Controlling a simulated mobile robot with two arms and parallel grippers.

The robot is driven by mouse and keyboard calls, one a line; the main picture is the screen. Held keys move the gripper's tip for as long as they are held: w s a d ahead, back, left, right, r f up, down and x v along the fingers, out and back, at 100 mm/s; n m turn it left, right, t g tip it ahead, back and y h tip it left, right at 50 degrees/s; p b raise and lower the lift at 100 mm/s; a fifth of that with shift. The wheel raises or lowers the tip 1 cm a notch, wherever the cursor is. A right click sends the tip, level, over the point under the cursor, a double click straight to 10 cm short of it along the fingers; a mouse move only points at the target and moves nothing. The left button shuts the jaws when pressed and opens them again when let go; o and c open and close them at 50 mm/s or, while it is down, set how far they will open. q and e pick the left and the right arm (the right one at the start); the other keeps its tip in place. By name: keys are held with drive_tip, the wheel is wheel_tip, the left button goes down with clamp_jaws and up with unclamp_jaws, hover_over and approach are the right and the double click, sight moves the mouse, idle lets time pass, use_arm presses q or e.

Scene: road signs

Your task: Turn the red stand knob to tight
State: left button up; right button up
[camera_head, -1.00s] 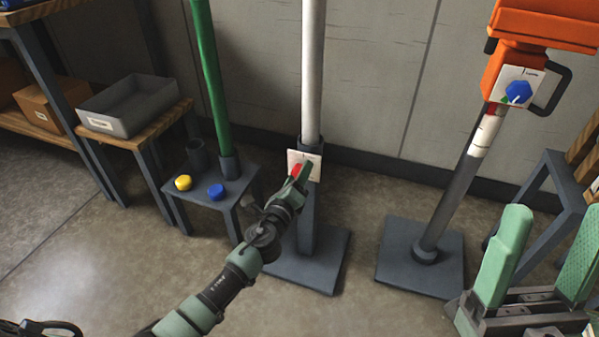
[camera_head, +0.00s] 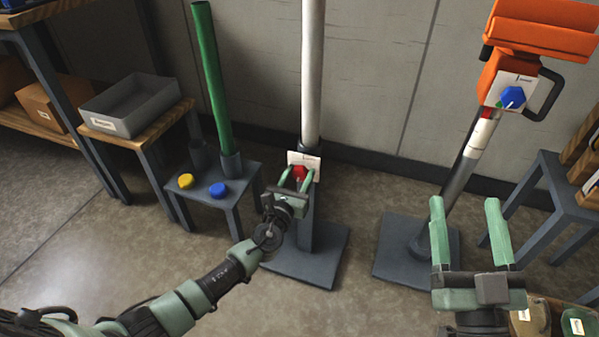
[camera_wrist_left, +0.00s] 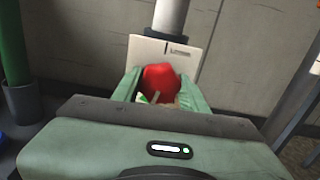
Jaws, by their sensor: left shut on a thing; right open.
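The red knob (camera_head: 299,172) sits on a white plate (camera_head: 312,161) on the grey stand (camera_head: 306,222) that holds a white pole (camera_head: 312,75). My left gripper (camera_head: 293,179) is shut on the red knob, one finger on each side. In the left wrist view the red knob (camera_wrist_left: 160,79) is between the green fingers, with a pale pointer mark at its lower left. A dark tick and a small label, too small to read, are on the plate (camera_wrist_left: 178,53) above it. My right gripper (camera_head: 465,203) is open and empty at the right.
A small table (camera_head: 239,174) with yellow and blue caps and a green pole (camera_head: 211,80) stands left of the stand. At the right, an orange sign head (camera_head: 543,30) with a blue knob (camera_head: 512,97) tops another stand. Floor shows between the stands.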

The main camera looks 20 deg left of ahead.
use_arm(q)
drive_tip(key=shift+f+m, duration=0.1)
drive_tip(key=shift+m, duration=0.6)
use_arm(e)
drive_tip(key=shift+w+d+f+g+h, duration=0.1)
drive_tip(key=shift+w+f+g+h, duration=0.1)
drive_tip(key=shift+f+g, duration=0.35)
drive_tip(key=shift+w+f+g+h, duration=0.2)
drive_tip(key=shift+f+g, duration=0.05)
drive_tip(key=shift+f, duration=0.6)
use_arm(q)
drive_tip(key=o, duration=1.4)
drive_tip(key=shift+s, duration=0.1)
drive_tip(key=shift+s+p, duration=0.3)
drive_tip(key=shift+p, duration=0.1)
drive_tip(key=s+p, duration=0.1)
drive_tip(key=s, duration=0.6)
drive_tip(key=shift+a, duration=0.1)
use_arm(e)
wheel_tip(320, 180, down, 8)
drive_tip(key=d+g+h, duration=0.1)
drive_tip(key=g, duration=0.3)
drive_tip(key=shift+s, duration=0.15)
